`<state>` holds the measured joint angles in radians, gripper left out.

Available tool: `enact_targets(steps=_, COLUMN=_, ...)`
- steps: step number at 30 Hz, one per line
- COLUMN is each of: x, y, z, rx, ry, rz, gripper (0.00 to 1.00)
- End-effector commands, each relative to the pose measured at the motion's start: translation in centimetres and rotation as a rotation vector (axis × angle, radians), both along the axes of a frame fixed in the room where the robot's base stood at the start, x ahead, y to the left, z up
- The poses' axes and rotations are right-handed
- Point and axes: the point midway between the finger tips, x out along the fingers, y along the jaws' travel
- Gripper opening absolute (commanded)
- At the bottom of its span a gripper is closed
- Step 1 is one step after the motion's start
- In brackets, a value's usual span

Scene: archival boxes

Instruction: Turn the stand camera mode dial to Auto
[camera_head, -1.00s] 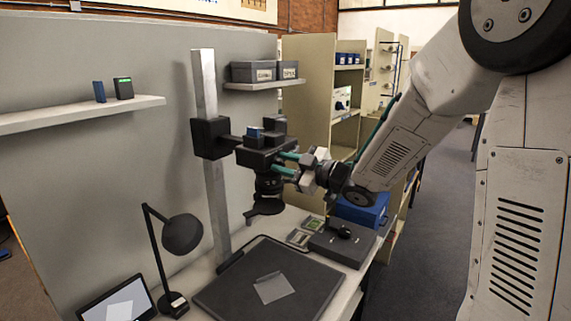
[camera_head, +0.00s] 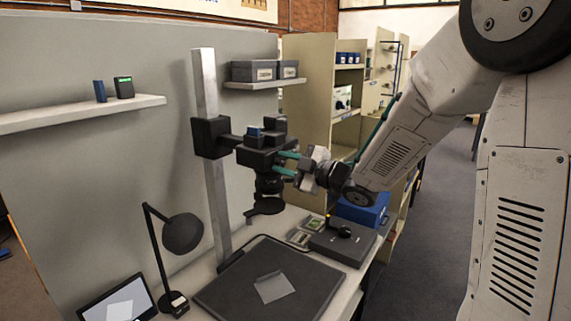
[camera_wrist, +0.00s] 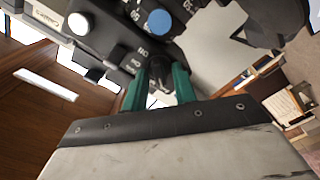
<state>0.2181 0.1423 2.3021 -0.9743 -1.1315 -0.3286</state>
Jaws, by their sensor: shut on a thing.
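The stand camera (camera_head: 262,158) is a black body on an arm from the upright column, with its lens pointing down. My gripper (camera_head: 281,164) reaches it from the right, its two teal fingers against the camera's right side. In the wrist view the fingers (camera_wrist: 158,80) are shut on a small dark knob (camera_wrist: 160,68), which looks like the mode dial. A blue button (camera_wrist: 160,22) is nearby.
Below the camera is a dark baseboard (camera_head: 225,296) with a pale sheet (camera_head: 273,287). A black lamp (camera_head: 181,234) and a screen (camera_head: 118,303) stand at left. A grey box with a black knob (camera_head: 342,243) and a blue box (camera_head: 362,209) are at right.

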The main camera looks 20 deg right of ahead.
Motion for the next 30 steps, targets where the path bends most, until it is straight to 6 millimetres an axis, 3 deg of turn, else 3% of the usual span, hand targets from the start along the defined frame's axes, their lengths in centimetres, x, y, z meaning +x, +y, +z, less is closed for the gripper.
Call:
enact_targets(steps=1, x=0.0, y=0.1, z=0.0, rx=-0.001, ry=-0.001, rz=0.002, gripper=0.05)
enact_targets(steps=2, x=0.0, y=0.1, z=0.0, rx=-0.001, ry=-0.001, rz=0.002, gripper=0.33)
enact_targets(steps=13, x=-0.5, y=-0.4, z=0.0, rx=0.0, ry=0.0, rz=-0.001, gripper=0.33)
enact_targets(steps=24, x=-5.2, y=-3.8, z=0.0, rx=0.0, ry=0.0, rz=-0.003, gripper=0.33)
enact_targets(steps=30, x=-6.3, y=-4.5, z=0.0, rx=0.0, ry=-0.001, rz=0.001, gripper=0.33)
